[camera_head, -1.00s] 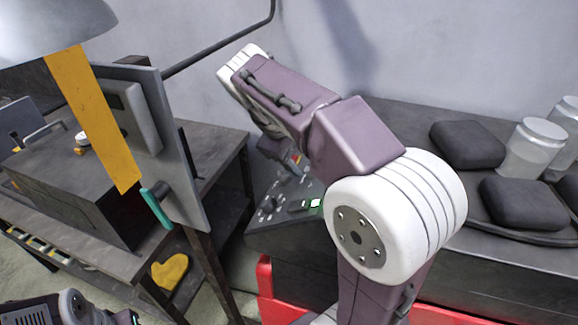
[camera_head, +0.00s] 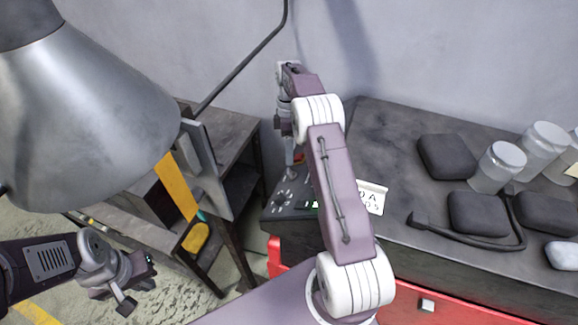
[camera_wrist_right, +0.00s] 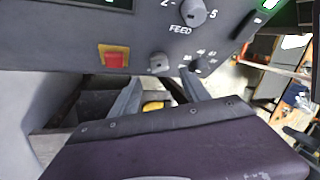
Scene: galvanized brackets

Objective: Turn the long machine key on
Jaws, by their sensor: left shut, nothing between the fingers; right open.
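The dark machine control panel (camera_head: 290,193) is partly hidden behind my right arm in the head view. In the right wrist view the panel (camera_wrist_right: 90,28) fills the top. A small grey knob-like part (camera_wrist_right: 159,62) sits on its lower edge, just beyond and between the open fingertips of my right gripper (camera_wrist_right: 160,84). I cannot tell whether it is the long key. A second small control (camera_wrist_right: 200,65) is to its right. In the head view my right gripper (camera_head: 292,152) is small and by the panel. My left gripper (camera_head: 140,283) is shut and empty at lower left.
A red button on a yellow plate (camera_wrist_right: 115,58) and a FEED dial (camera_wrist_right: 193,12) are close to the right gripper. A big grey lamp shade (camera_head: 85,115) covers the upper left. Black pads (camera_head: 447,157) and jars (camera_head: 498,167) stand on the right-hand bench.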

